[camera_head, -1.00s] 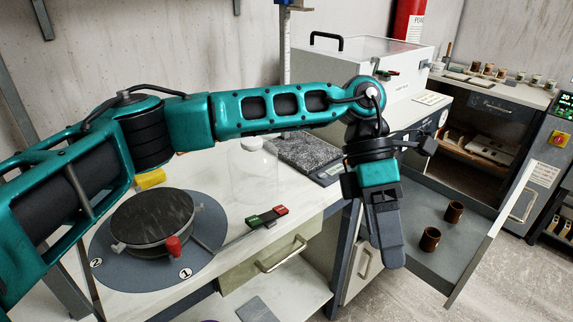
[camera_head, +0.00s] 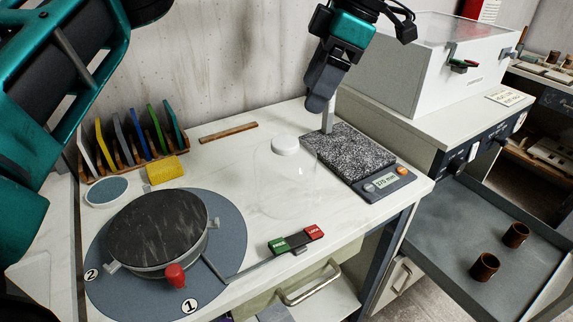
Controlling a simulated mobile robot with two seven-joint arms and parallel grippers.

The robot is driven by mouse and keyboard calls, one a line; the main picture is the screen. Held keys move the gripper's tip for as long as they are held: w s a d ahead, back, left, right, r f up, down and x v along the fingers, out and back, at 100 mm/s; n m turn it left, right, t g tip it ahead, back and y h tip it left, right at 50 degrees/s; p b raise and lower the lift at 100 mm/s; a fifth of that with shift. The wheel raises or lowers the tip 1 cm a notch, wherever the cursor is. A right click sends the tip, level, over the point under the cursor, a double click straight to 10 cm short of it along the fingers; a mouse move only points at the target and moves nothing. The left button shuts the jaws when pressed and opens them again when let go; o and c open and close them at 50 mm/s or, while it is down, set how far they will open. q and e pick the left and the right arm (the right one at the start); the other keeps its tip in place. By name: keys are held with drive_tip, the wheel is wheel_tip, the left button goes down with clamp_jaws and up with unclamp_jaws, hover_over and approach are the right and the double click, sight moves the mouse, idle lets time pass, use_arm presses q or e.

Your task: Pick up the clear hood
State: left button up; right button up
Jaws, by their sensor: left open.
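The clear hood (camera_head: 272,188) is a see-through dome with a white knob (camera_head: 285,146) on top. It stands on the white table, between the round turntable and the speckled scale plate. My left gripper (camera_head: 318,104) hangs above and to the right of the hood, over the back of the speckled plate, pointing down. It is apart from the hood and holds nothing that I can see. Its finger gap is hard to see from this side. My right gripper is not in the picture.
A dark wheel head (camera_head: 158,230) sits on a grey disc at left. A red-green switch (camera_head: 297,240) lies in front of the hood. A digital scale (camera_head: 386,182) and speckled plate (camera_head: 345,150) are right. Coloured cards in a rack (camera_head: 127,152) stand back left.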

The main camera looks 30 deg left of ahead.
use_arm(q)
approach(286, 141)
drive_tip(key=f, duration=0.1)
drive_tip(key=s+f, duration=0.1)
drive_tip(key=shift+s+a+f, duration=0.1)
drive_tip(key=shift+a+f, duration=0.2)
drive_tip(key=shift+a, duration=0.05)
drive_tip(key=shift+w+x, duration=0.2)
drive_tip(key=shift+x, duration=1.1)
drive_tip(key=shift+w+x, duration=0.15)
drive_tip(key=shift+x, duration=1.2)
drive_tip(key=shift+a, duration=0.15)
drive_tip(key=shift+c, duration=0.4)
drive_tip(key=c, duration=1.4)
drive_tip(key=shift+r, duration=0.1)
